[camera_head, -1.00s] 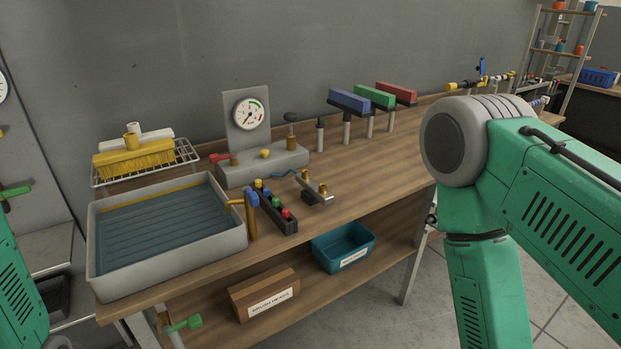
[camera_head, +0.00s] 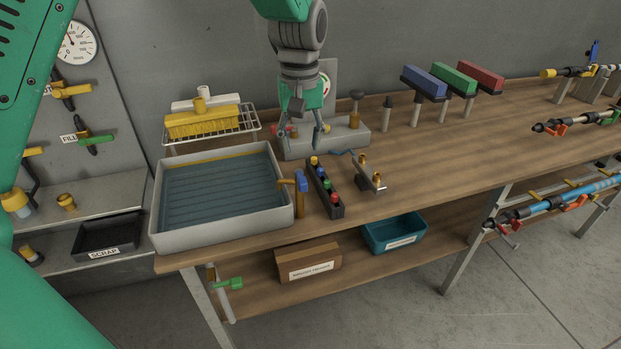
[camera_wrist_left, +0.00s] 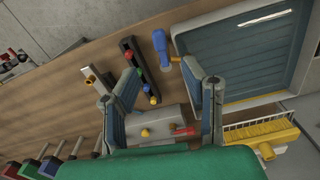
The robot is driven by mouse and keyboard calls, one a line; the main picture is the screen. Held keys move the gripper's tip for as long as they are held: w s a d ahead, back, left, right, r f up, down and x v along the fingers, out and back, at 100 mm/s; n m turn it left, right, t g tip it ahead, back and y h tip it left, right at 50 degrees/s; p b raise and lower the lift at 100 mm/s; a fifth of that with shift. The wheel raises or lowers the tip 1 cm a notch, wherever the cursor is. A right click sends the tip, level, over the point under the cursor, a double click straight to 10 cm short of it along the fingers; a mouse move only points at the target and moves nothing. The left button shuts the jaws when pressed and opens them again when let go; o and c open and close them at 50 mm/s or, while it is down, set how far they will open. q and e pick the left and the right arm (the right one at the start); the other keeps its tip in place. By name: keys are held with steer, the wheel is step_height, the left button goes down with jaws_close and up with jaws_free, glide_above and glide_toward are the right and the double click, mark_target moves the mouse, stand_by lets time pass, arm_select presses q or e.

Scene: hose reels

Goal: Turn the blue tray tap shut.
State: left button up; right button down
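The blue tray tap (camera_head: 302,181) has a blue handle on a brass post at the right front corner of the grey tray (camera_head: 222,235). In the left wrist view the blue tap (camera_wrist_left: 160,44) lies beyond the fingertips, beside the tray. My left gripper (camera_head: 304,136) hangs above the bench, behind the tap and in front of the gauge stand. In the left wrist view its two fingers (camera_wrist_left: 161,80) are spread with nothing between them, and they are apart from the tap. My right gripper is not in view.
A black rack with coloured knobs (camera_head: 325,190) stands close right of the tap, with a metal bracket (camera_head: 371,183) beyond it. The gauge stand (camera_head: 347,138) is behind. A yellow brush (camera_head: 203,121) sits on a wire rack. The bench's right part has free room.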

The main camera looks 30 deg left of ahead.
mark_target(302, 180)
arm_select(q)
step_height(302, 180, down, 10)
steer(key=shift+d+f, duration=0.1)
stand_by(0.4)
jaws_close()
